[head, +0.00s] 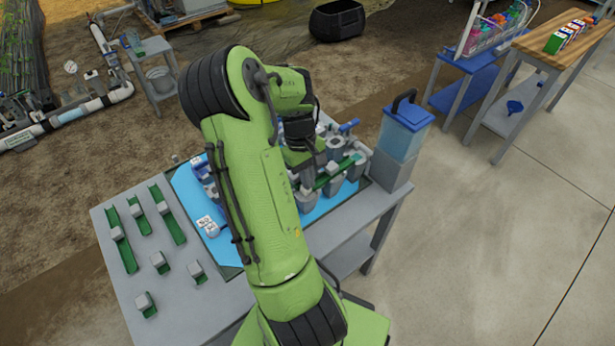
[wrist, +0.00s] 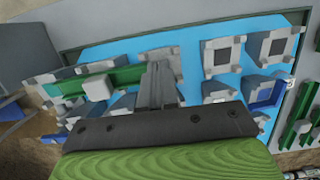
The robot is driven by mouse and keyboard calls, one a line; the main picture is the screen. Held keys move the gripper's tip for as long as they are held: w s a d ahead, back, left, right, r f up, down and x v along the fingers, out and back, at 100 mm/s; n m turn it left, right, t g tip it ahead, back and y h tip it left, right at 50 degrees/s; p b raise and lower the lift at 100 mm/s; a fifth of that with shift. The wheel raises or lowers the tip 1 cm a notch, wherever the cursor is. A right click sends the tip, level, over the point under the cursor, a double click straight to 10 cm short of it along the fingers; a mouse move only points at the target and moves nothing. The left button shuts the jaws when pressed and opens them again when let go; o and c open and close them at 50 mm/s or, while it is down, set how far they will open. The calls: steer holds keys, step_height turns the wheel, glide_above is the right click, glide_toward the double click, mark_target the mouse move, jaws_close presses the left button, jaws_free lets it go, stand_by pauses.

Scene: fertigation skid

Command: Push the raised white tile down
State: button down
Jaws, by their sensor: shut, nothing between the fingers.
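My gripper (wrist: 160,70) is shut and empty, with its grey fingers together over the blue board (wrist: 193,62) in the wrist view. In the head view my green arm hides most of the gripper and the middle of the board. A small white tile with dark marks (head: 206,222) shows at the near left of the board. A white marked face also shows at the right in the wrist view (wrist: 290,83), beside a blue square holder. I cannot tell which white tile is raised. A pale block (wrist: 97,88) sits on a green rail left of the fingers.
Grey square sockets (wrist: 222,56) stand close around the fingers. Several green rails with grey blocks (head: 119,235) lie on the grey table's left part. A blue-lidded clear container (head: 402,135) stands at the table's right corner. Concrete floor to the right is open.

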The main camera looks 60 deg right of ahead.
steer(key=shift+f, duration=0.15)
stand_by(0.5)
steer(key=shift+w+b+x, duration=0.15)
steer(key=shift+b+x, duration=0.55)
steer(key=shift+x, duration=0.1)
steer(key=shift+w+b+x, duration=0.15)
steer(key=shift+b+x, duration=0.5)
steer(key=shift+x, duration=0.15)
steer(key=p+v, duration=0.2)
steer(key=s+p+v, duration=0.1)
steer(key=p+v, duration=0.1)
steer(key=v, duration=0.1)
steer(key=p+v, duration=0.3)
steer(key=shift+s+a, duration=0.2)
steer(key=shift+s, duration=0.05)
